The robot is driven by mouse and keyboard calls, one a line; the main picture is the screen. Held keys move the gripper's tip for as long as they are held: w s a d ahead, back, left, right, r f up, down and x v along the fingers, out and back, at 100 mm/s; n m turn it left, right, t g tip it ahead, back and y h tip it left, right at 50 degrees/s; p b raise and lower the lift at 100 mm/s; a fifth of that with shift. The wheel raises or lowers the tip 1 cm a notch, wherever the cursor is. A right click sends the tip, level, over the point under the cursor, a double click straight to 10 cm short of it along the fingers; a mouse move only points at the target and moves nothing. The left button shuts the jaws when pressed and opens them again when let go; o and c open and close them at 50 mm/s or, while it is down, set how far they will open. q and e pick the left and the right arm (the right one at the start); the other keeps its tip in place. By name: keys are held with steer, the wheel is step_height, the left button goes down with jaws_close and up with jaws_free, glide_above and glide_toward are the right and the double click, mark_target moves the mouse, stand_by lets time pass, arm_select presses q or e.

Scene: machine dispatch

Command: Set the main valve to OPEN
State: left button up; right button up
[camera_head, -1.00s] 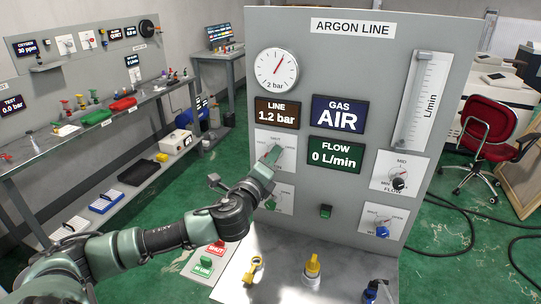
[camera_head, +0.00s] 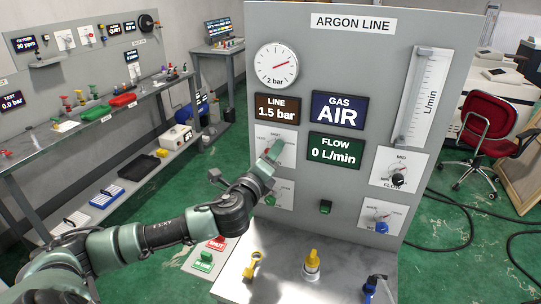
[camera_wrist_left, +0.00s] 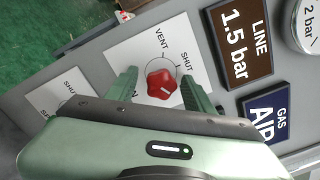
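A red knob (camera_wrist_left: 163,84) sits on a white plate (camera_wrist_left: 118,52) in the left wrist view, with VENT and SHUT printed around it. A third label is mostly hidden behind a finger; only an N shows. In the head view this plate (camera_head: 262,146) is below the LINE display, and my gripper hides the knob. My left gripper (camera_wrist_left: 162,92) has one finger on each side of the knob, with a gap visible on the left side. It looks open. The LINE display (camera_head: 278,109) reads 1.5 bar. My right gripper is out of view.
The gauge (camera_head: 277,66), GAS display (camera_head: 339,112) reading AIR and FLOW display (camera_head: 335,149) reading 0 L/min are on the panel. A lower-left plate (camera_head: 284,193) is partly behind my wrist. A yellow-topped fitting (camera_head: 312,262) and yellow part (camera_head: 254,262) are on the bench.

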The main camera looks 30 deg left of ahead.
arm_select(q)
steer(key=shift+s, duration=0.3)
steer(key=b+v, duration=0.2)
steer(key=v, duration=0.5)
steer(key=shift+b, duration=0.4)
steer(key=shift+s, duration=0.1)
